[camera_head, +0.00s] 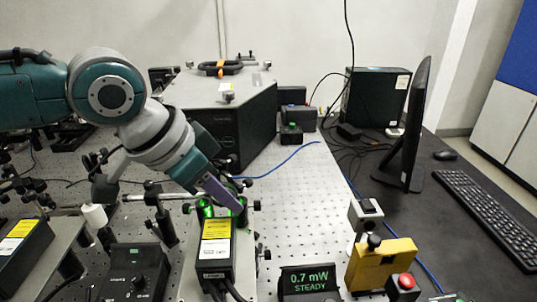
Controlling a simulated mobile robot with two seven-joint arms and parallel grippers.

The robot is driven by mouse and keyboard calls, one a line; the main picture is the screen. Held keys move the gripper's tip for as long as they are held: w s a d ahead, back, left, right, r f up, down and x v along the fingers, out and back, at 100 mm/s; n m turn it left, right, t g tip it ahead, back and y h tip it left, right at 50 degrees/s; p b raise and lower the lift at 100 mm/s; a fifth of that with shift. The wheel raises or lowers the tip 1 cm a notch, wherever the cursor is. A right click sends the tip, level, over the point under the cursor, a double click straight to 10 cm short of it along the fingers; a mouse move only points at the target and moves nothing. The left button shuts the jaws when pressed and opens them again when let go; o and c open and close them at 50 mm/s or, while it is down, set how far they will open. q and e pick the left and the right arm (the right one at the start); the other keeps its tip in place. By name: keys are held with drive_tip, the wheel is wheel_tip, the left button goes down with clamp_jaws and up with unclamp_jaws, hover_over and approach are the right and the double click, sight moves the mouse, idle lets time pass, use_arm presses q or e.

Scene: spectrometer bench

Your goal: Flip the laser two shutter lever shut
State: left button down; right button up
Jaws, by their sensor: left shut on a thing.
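A black laser box with yellow and white labels (216,246) sits at the lower middle of the bench in the head view. Green light (206,210) glows at its far end, among black optic mounts. My left gripper (237,207) reaches down from the upper left, its purple-grey fingers at this lit end. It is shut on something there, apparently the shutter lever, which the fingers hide. I cannot tell the lever's position. My right gripper is not in view.
A meter (309,281) reads "0.7 mW STEADY". A yellow block (379,264) and a red button (405,282) stand right of it. Another labelled laser box (22,248) is at the left. Posts and mounts crowd around the gripper; the perforated bench (300,200) is clearer to the right.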

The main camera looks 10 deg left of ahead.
use_arm(q)
drive_tip(key=shift+a+h, duration=0.15)
drive_tip(key=shift+h, duration=0.35)
drive_tip(key=c, duration=1)
unclamp_jaws()
drive_tip(key=shift+o, duration=0.2)
drive_tip(key=v, duration=1)
drive_tip(key=shift+s, duration=0.2)
